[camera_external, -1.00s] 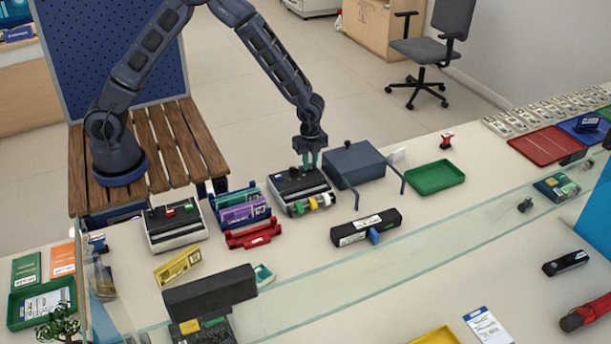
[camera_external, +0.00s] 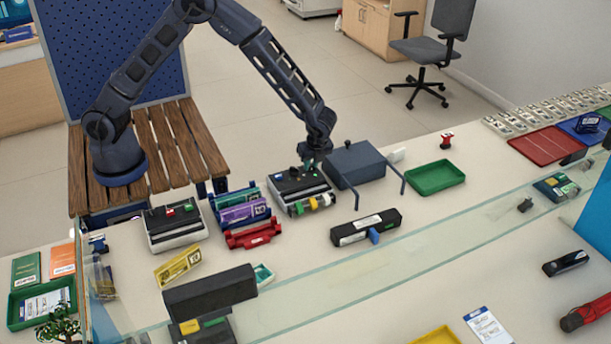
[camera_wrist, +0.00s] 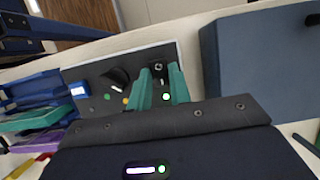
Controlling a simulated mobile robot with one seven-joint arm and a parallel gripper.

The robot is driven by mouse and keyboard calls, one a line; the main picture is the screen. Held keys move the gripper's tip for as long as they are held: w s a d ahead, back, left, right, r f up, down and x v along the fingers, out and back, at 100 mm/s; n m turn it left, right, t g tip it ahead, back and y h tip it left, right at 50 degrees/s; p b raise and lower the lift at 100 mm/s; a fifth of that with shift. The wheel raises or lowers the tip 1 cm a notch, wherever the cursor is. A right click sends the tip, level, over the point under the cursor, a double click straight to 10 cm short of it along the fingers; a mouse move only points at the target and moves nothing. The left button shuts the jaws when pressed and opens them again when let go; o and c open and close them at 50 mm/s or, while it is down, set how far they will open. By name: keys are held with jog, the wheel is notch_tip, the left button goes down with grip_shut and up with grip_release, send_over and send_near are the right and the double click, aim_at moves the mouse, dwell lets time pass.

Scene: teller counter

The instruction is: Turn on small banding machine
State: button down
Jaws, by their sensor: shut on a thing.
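The small banding machine (camera_external: 296,186) stands on the counter, a dark-topped box with yellow, white and green rolls along its front. Its dark top panel also shows in the wrist view (camera_wrist: 96,90), with a round black knob (camera_wrist: 117,76), an orange dot, a pale lit dot and a small black switch (camera_wrist: 158,68). My gripper (camera_external: 308,166) is over the back right of that panel, pointing down. In the wrist view its teal fingers (camera_wrist: 158,76) are shut on the black switch, whose lower part they partly hide.
A blue-grey box with a lid (camera_external: 354,163) stands close on the right of the machine. Colored band packs (camera_external: 240,208) lie close on the left, and a second machine (camera_external: 175,222) stands further left. A black bar-shaped device (camera_external: 365,228) lies in front. A green tray (camera_external: 435,177) is further right.

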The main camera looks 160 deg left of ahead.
dwell(0.3)
jog(key=c, duration=1.3)
grip_release()
jog(key=v, duration=1)
jog(key=shift+w+r, duration=0.15)
jog(key=shift+r, duration=0.2)
